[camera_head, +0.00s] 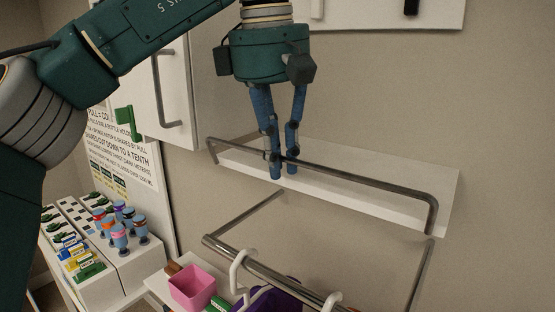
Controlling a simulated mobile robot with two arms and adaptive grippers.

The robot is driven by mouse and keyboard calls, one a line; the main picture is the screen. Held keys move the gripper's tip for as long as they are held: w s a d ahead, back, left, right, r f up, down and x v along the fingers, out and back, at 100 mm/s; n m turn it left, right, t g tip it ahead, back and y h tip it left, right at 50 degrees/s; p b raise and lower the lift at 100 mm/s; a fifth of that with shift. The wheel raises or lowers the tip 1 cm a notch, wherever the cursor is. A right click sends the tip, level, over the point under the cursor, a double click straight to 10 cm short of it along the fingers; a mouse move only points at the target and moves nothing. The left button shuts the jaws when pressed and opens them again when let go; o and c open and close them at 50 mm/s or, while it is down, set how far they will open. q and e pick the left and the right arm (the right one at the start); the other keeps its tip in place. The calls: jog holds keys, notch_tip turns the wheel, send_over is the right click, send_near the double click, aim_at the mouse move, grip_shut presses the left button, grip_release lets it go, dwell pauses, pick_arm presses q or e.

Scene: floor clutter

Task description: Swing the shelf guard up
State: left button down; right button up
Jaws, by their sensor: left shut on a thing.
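The shelf guard (375,183) is a thin grey metal bar with bent ends. It runs along the front of a white wall shelf (422,178), sloping down to the right in the picture. My left gripper (284,167) comes down from above, with its blue fingers on either side of the bar left of its middle. It is shut on the guard. The fingers cover a short part of the bar. My right gripper is not in view.
A metal towel rail (222,248) with white hooks (241,268) is below the shelf. A pink bin (192,288) and a purple container (272,300) are at the bottom. A white cabinet door with a handle (166,90) is at left, above blocks with small figures (119,237).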

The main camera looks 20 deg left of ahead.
pick_arm(q)
jog(key=shift+w+d+r+g+y, duration=0.2)
jog(key=shift+w+g+y, duration=0.25)
jog(key=shift+g, duration=0.45)
jog(key=shift+w+g, duration=0.2)
jog(key=shift+g, duration=0.2)
jog(key=c, duration=1.8)
grip_release()
jog(key=shift+o, duration=0.2)
jog(key=shift+s+f+t, duration=0.15)
jog(key=shift+s+t, duration=0.15)
jog(key=shift+t, duration=0.2)
